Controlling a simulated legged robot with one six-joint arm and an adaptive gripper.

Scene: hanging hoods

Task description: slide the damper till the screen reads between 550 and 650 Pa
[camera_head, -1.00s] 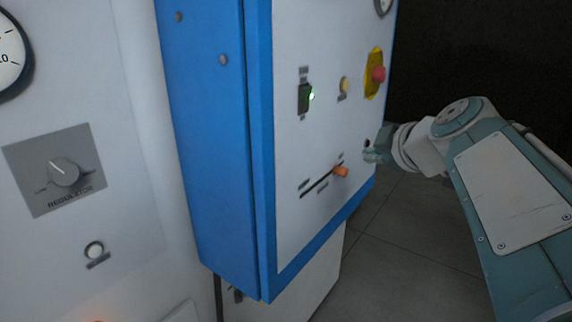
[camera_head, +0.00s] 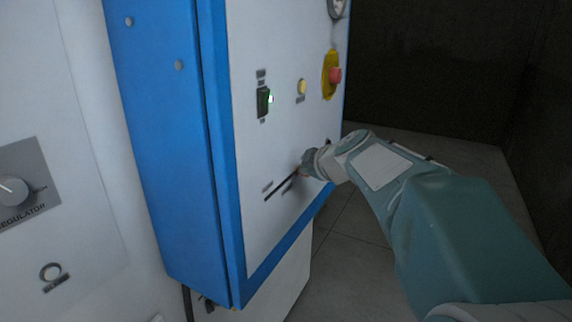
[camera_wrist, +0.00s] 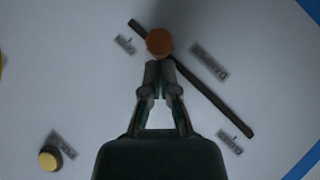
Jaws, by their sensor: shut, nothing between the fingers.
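The orange damper knob (camera_wrist: 159,42) sits near the upper-left end of its dark slot (camera_wrist: 212,97) in the wrist view, with small labels beside it. My gripper (camera_wrist: 159,68) is shut and empty, its fingertips right at the knob's lower edge; I cannot tell whether they touch it. In the head view my gripper (camera_head: 305,168) is at the right end of the slot (camera_head: 280,187) and hides the knob. No pressure screen with a readable figure shows in these frames.
The white panel in its blue frame (camera_head: 221,130) carries a green-lit switch (camera_head: 264,101), a yellow button (camera_head: 302,87) and a red emergency button (camera_head: 335,75). A regulator dial (camera_head: 14,191) is at far left. Floor right of the cabinet is clear.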

